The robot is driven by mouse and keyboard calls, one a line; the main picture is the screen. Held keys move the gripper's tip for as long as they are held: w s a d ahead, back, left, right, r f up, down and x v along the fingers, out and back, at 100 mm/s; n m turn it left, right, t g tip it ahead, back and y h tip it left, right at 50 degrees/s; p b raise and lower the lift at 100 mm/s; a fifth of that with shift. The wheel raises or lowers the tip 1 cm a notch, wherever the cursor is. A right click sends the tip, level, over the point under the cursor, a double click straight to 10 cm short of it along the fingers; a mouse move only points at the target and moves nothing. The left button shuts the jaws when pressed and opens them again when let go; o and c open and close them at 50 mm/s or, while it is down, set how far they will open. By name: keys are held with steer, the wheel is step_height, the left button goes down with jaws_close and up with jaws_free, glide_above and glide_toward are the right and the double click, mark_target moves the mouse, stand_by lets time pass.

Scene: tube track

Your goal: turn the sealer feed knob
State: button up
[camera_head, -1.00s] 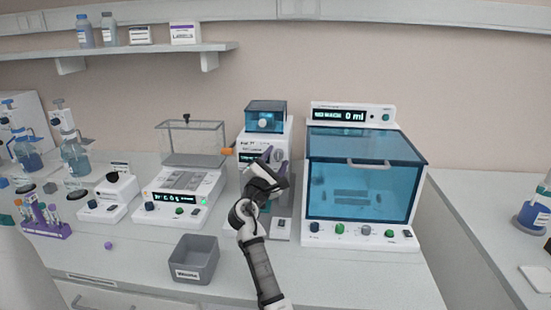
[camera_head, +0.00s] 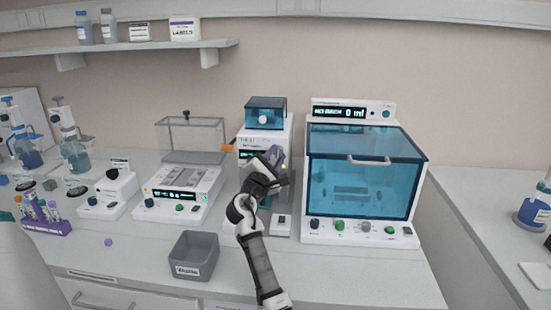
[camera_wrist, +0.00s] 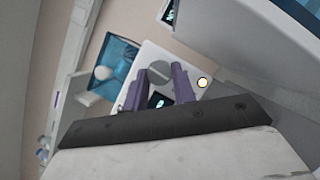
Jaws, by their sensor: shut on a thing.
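The sealer (camera_head: 252,136) is the white machine with a blue clear box on top, left of the large blue-windowed machine. In the wrist view its white face (camera_wrist: 150,52) shows tilted, with the round grey slotted feed knob (camera_wrist: 154,73), a small display and a lit yellow-orange button (camera_wrist: 203,82). My gripper (camera_head: 274,156) is at the sealer's front and hides the knob in the head view. In the wrist view its purple fingers (camera_wrist: 161,72) stand on both sides of the knob, shut on it. The knob's slot runs slantwise.
The large blue-windowed machine (camera_head: 360,232) stands close on the right. A balance (camera_head: 170,207) with a clear cover behind it is on the left. A grey bin (camera_head: 194,262) stands in front. The bench front right of the bin is mostly clear.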

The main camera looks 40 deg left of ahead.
steer(key=m, duration=0.2)
steer(key=m+h+b, duration=0.1)
steer(key=m, duration=0.1)
steer(key=shift+s+a+r+m+g+h, duration=0.1)
steer(key=shift+m+g+h, duration=0.2)
steer(key=shift+g, duration=0.1)
steer(key=m, duration=0.1)
steer(key=m+g, duration=0.1)
steer(key=m, duration=0.1)
steer(key=shift+r+m+h, duration=0.2)
steer(key=shift+m+h, duration=0.1)
steer(key=m+g, duration=0.2)
steer(key=m, duration=0.2)
steer(key=shift+r, duration=0.15)
steer(key=m+g+y, duration=0.1)
steer(key=m+g, duration=0.1)
steer(key=m, duration=0.1)
steer(key=shift+r+m+p, duration=0.15)
steer(key=shift+m+p, duration=0.15)
steer(key=shift+p, duration=0.05)
steer(key=o, duration=1)
